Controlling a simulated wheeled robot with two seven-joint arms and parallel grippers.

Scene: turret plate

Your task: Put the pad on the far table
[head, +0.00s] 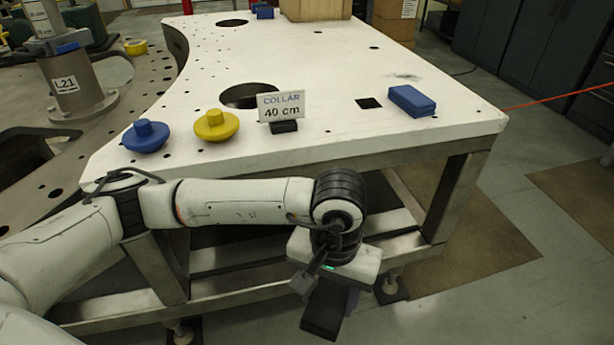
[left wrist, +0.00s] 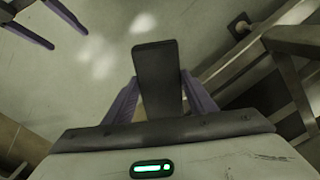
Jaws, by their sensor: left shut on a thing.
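My left gripper (head: 334,295) hangs in front of the white table (head: 340,65), below its top. It is shut on a dark, flat rectangular pad (head: 323,312) that points downward. In the left wrist view the pad (left wrist: 157,75) stands out between the two purple fingers of my left gripper (left wrist: 161,85). Another pair of purple fingers, my right gripper (left wrist: 58,18), shows at the top left of the left wrist view, spread apart with nothing seen between them. My right gripper is not in the head view. I cannot tell which surface is the far table.
On the white table are a blue knob (head: 146,136), a yellow knob (head: 215,125), a sign (head: 281,108) reading "COLLAR 40 cm", a blue block (head: 411,100) and a box (head: 318,8). The table has holes. Its metal legs (head: 452,195) stand near my left gripper.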

